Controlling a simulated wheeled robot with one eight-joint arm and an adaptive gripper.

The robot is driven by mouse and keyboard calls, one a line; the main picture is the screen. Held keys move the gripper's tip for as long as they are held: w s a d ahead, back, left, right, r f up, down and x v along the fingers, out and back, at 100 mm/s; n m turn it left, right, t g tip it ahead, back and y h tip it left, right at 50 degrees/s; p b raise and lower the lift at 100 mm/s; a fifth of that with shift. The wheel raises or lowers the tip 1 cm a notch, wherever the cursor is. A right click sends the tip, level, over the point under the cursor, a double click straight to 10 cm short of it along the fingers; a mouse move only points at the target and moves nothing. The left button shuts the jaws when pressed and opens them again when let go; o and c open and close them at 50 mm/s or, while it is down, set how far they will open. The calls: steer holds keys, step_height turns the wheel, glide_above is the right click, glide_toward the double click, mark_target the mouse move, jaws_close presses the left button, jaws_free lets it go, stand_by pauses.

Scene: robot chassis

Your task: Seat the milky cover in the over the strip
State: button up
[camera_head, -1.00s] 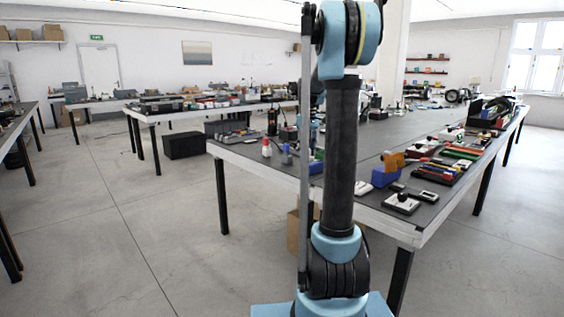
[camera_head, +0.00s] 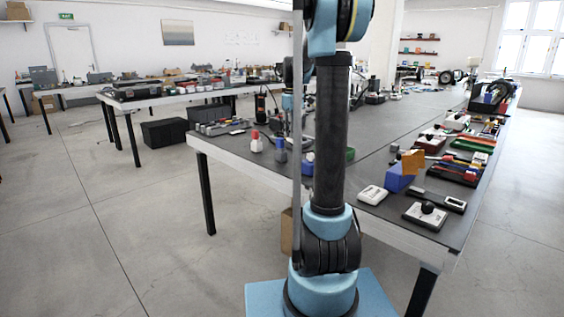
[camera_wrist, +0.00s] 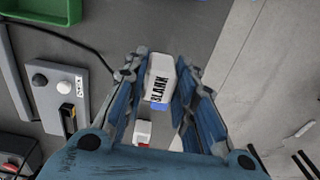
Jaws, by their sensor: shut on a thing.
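In the wrist view my gripper (camera_wrist: 160,80) has a white block-like piece (camera_wrist: 162,75) with black lettering and a blue end between its two fingers. I cannot tell whether this piece is the milky cover. My gripper is hidden behind my arm in the head view. I cannot make out the strip for certain in either view. A grey panel (camera_wrist: 48,85) with a white knob and a black switch lies left of my gripper in the wrist view. A small white and red thing (camera_wrist: 143,132) lies below the held piece.
The long dark workbench (camera_head: 400,125) stands close in front, with its near edge behind my arm. A white box (camera_head: 372,195), a blue block (camera_head: 398,177) and a black-knobbed device (camera_head: 427,213) sit near its front right. A red-capped bottle (camera_head: 256,143) stands at left.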

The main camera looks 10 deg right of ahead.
steer(key=shift+d, duration=0.1)
steer(key=shift+f, duration=0.1)
steer(key=shift+f, duration=0.4)
steer(key=shift+s+d+f, duration=0.1)
steer(key=shift+f, duration=4.4)
steer(key=o, duration=1)
steer(key=shift+f, duration=0.1)
steer(key=shift+o, duration=0.2)
